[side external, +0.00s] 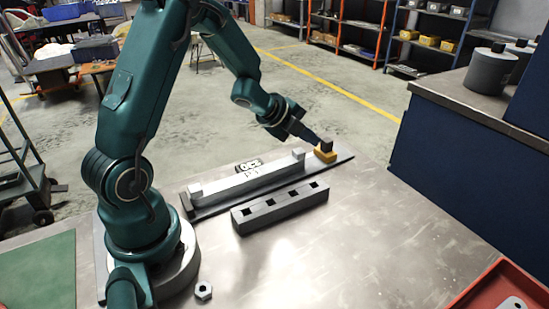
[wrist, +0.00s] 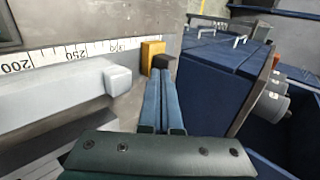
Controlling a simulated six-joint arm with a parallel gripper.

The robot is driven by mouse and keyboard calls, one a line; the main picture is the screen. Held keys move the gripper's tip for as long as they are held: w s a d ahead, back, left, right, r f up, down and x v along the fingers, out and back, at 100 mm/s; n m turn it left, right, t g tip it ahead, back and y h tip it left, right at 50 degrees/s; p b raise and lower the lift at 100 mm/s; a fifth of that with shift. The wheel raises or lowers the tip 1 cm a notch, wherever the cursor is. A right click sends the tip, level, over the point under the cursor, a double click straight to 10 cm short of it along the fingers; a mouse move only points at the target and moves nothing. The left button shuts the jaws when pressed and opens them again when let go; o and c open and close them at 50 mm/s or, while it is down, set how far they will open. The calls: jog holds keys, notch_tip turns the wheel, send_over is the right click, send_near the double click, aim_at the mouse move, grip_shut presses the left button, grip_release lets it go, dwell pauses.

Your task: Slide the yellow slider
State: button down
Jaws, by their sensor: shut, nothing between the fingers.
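The yellow slider (side external: 326,156) is a small block with a black knob (side external: 326,146) on top. It sits near the right end of a dark base plate (side external: 343,157), beyond the end of a pale grey bar (side external: 245,178). In the wrist view the slider (wrist: 151,50) is just past the fingertips, beside a printed scale (wrist: 70,53). My gripper (side external: 317,142) is shut and empty, its tips right at the black knob (wrist: 162,62). I cannot tell whether they touch it. The tips hide part of the slider and knob in the wrist view.
A grey block (side external: 280,207) with several square holes stands in front of the bar. A hex nut (side external: 204,290) lies near my base. A red tray (side external: 485,293) is at the lower right. A blue cabinet (side external: 455,160) stands beyond.

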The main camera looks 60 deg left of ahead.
aim_at(327, 141)
jog(key=shift+w+f, duration=0.5)
jog(key=shift+w, duration=0.05)
jog(key=shift+w+d, duration=0.1)
jog(key=shift+w, duration=2.55)
